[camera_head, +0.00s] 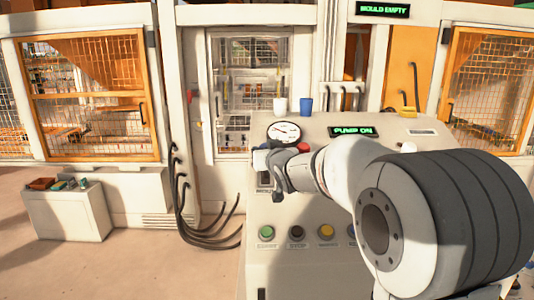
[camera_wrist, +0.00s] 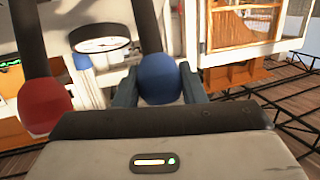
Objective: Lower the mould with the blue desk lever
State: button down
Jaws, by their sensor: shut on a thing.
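The blue desk lever's round knob (camera_wrist: 158,78) sits between my gripper's fingers in the wrist view, with a dark shaft running up from it. My gripper (camera_wrist: 158,92) is shut on this knob. In the head view my gripper (camera_head: 277,172) is over the desk (camera_head: 350,195), just below the round gauge, and hides the blue knob. A red lever knob (camera_wrist: 44,106) stands beside it on the left in the wrist view, outside the fingers. A display (camera_head: 383,9) reads "MOULD EMPTY". I cannot make out the mould itself.
A green display (camera_head: 352,132) on the desk reads "PUMP ON". A mesh door (camera_head: 250,90) stands behind. Cables (camera_head: 190,205) hang left.

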jog(key=c, duration=0.9)
grip_release()
jog(key=shift+s+d, duration=0.15)
jog(key=shift+s, duration=0.45)
jog(key=b+v, duration=0.1)
jog(key=v, duration=0.5)
jog(key=shift+s+b, duration=0.3)
jog(key=shift+s, duration=0.05)
jog(key=shift+r, duration=0.1)
